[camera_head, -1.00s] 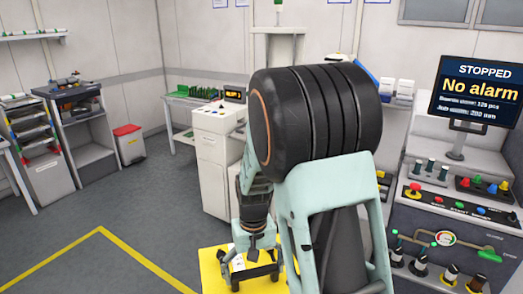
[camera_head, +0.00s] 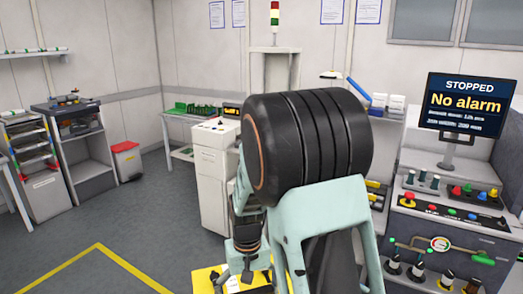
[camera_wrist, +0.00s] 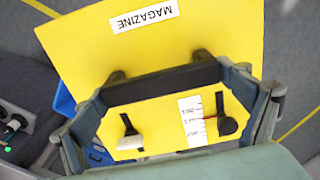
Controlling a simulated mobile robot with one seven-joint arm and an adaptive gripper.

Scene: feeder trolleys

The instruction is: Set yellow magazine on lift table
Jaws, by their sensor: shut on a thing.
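The yellow magazine (camera_wrist: 215,32) fills the middle of the wrist view as a flat yellow body with a white MAGAZINE label, upside down there. My gripper (camera_wrist: 178,86) is shut on its dark bar handle, with a finger at each end. In the head view, the magazine (camera_head: 203,281) shows only in part at the bottom edge, under my gripper (camera_head: 248,276). My arm hides much of the centre. I cannot make out the lift table for certain.
A white cabinet (camera_head: 211,185) stands behind my arm. A control console (camera_head: 450,222) with a screen (camera_head: 466,104) stands at the right. A grey shelf unit (camera_head: 86,150) and a red-lidded bin (camera_head: 127,160) are at the left. The floor (camera_head: 60,235) at front left is clear, with yellow lines.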

